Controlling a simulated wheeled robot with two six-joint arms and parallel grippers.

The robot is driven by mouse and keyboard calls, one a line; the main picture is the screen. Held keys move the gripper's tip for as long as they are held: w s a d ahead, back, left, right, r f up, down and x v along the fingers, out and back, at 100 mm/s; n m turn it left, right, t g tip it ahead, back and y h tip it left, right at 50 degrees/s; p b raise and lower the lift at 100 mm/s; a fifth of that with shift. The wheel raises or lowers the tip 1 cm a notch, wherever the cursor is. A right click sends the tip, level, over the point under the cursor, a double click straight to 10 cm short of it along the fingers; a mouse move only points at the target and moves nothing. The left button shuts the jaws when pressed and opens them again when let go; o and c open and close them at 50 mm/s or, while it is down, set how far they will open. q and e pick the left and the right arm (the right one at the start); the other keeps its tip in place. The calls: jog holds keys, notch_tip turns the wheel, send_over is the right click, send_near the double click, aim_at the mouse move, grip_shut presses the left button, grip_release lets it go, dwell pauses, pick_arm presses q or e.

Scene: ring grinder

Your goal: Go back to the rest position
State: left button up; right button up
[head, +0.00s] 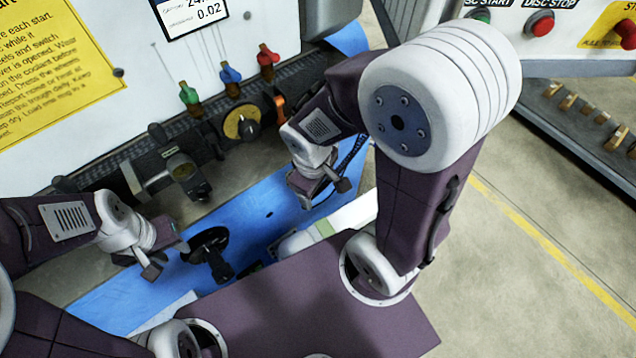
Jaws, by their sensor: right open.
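My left gripper (166,260) is at the lower left of the head view, above the blue surface. Its fingers look apart, with nothing seen between them. It is close to the left of a black handwheel (210,243); I cannot tell whether they touch. My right gripper (325,193) is near the middle, in front of the machine and over the blue surface. It is open, and I see nothing in it; part of its far side is hidden by its own wrist.
The machine panel (130,60) stands behind, with green (188,94), blue (230,73) and red (267,56) levers. A blue surface (255,205) runs below it. A control box (560,45) with a red button is at the upper right.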

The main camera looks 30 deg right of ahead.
jog(key=shift+w+d+f+m+y, duration=0.15)
jog(key=shift+m+y, duration=0.2)
jog(key=shift+m, duration=1.25)
jog(key=shift+w+d+r+m+y, duration=0.1)
jog(key=shift+m+y, duration=0.25)
jog(key=shift+m, duration=1.25)
jog(key=shift+s, duration=0.1)
